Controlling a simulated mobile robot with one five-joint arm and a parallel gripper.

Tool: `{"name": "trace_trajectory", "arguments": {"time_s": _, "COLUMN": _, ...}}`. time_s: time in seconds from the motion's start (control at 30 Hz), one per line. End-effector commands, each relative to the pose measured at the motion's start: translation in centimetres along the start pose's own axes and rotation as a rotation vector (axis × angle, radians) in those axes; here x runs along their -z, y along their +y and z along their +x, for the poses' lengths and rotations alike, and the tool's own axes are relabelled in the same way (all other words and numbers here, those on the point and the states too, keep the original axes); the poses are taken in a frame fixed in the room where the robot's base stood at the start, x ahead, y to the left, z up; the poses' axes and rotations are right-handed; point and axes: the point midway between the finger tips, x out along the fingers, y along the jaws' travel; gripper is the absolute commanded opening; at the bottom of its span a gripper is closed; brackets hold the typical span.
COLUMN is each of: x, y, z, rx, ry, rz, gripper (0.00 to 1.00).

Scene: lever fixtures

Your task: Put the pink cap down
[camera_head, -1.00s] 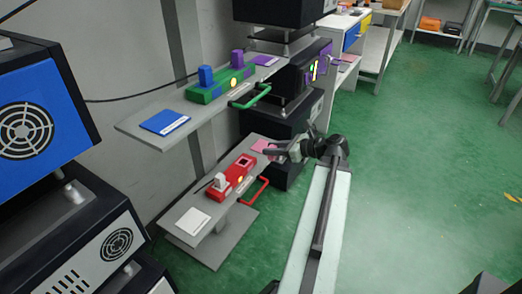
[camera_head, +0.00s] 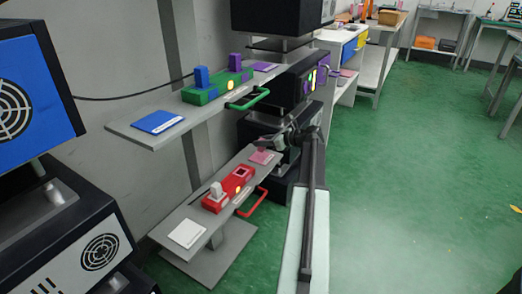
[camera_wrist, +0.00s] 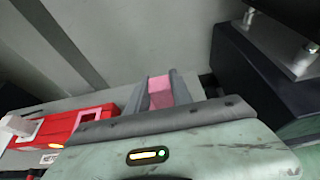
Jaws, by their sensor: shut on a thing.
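My gripper (camera_wrist: 161,82) is shut on the pink cap (camera_wrist: 160,95), which shows between the two grey fingers in the wrist view. In the head view my gripper (camera_head: 272,142) is above the far end of the lower grey shelf, by a pink pad (camera_head: 261,157) there. The cap is small and mostly hidden in that view. The red fixture (camera_head: 223,193) on the lower shelf has a white cap (camera_head: 215,189) at its near end and a square empty socket (camera_head: 243,173) at its far end. The red fixture (camera_wrist: 88,118) also shows left of my gripper in the wrist view.
A white pad (camera_head: 187,233) lies at the near end of the lower shelf. A red handle (camera_head: 254,203) sticks out from its front. The upper shelf (camera_head: 125,130) holds a green fixture (camera_head: 217,90) with blue and purple caps. A black machine (camera_head: 290,95) stands behind my gripper.

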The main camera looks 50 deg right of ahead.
Motion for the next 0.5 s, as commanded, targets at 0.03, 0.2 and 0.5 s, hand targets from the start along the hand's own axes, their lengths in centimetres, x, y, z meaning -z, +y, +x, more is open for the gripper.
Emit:
{"name": "trace_trajectory", "arguments": {"time_s": 0.03, "x": 0.0, "y": -0.5, "z": 0.3, "rx": 0.000, "ry": 0.000, "rz": 0.000, "gripper": 0.00}}
{"name": "trace_trajectory", "arguments": {"time_s": 0.2, "x": 0.2, "y": -0.4, "z": 0.4, "rx": 0.000, "ry": 0.000, "rz": 0.000, "gripper": 0.00}}
{"name": "trace_trajectory", "arguments": {"time_s": 0.5, "x": 3.5, "y": -0.3, "z": 1.8, "rx": -0.001, "ry": 0.000, "rz": -0.001, "gripper": 0.00}}
